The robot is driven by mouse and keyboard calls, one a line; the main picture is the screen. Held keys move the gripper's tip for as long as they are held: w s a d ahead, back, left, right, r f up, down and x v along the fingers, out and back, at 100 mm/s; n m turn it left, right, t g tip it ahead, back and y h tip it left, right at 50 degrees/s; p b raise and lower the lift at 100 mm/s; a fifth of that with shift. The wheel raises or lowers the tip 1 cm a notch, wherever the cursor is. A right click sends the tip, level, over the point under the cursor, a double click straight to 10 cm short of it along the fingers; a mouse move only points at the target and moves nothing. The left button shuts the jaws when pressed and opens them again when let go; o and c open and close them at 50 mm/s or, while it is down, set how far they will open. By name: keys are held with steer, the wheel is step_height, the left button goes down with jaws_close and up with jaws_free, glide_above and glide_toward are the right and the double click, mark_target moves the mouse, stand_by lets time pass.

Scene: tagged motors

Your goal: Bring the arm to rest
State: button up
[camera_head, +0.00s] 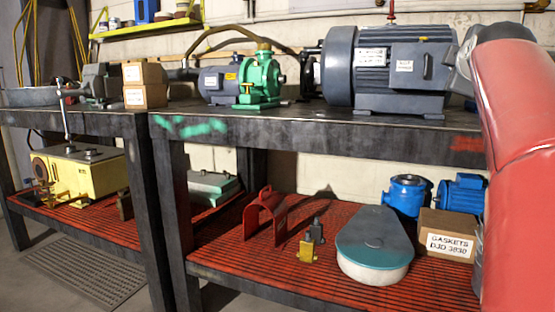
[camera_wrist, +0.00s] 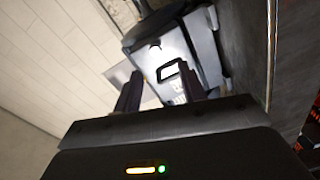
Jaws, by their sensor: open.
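My arm (camera_head: 520,150), red with a grey joint, fills the right edge of the head view, and its far end is out of that frame. My gripper (camera_wrist: 162,88) shows in the wrist view with its two dark fingers apart and nothing between them. Beyond the fingers is a grey motor with a light tag (camera_wrist: 165,65), tilted in the picture. I cannot tell for sure which motor this is, or how far the fingers are from it.
A large grey motor (camera_head: 405,75) and a green pump with a blue-grey motor (camera_head: 240,78) stand on the dark bench top (camera_head: 300,122). The red lower shelf (camera_head: 225,262) holds a gaskets box (camera_head: 447,232), blue parts (camera_head: 408,195) and a teal-topped guard (camera_head: 375,245).

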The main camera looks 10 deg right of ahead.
steer(key=s+a+f+m+g+y+p, duration=0.2)
steer(key=a+f+y+p, duration=0.1)
steer(key=a+f, duration=0.55)
steer(key=s+a+f+m+g+y+p, duration=0.2)
steer(key=s+a+f+y+p, duration=0.15)
steer(key=a+f, duration=0.5)
steer(key=s+a+f+m+g+y+p, duration=0.1)
steer(key=s+a+f+m+g+p, duration=0.1)
steer(key=s+a+f, duration=0.4)
steer(key=s+a+f+m+g+y+p, duration=0.1)
steer(key=s+a+f+m+g+p, duration=0.1)
steer(key=s+a+f, duration=0.4)
steer(key=s+f+g+p, duration=0.1)
steer(key=s+f, duration=0.3)
steer(key=f, duration=0.2)
steer(key=shift+a+m+g+y, duration=0.3)
steer(key=shift+y, duration=0.05)
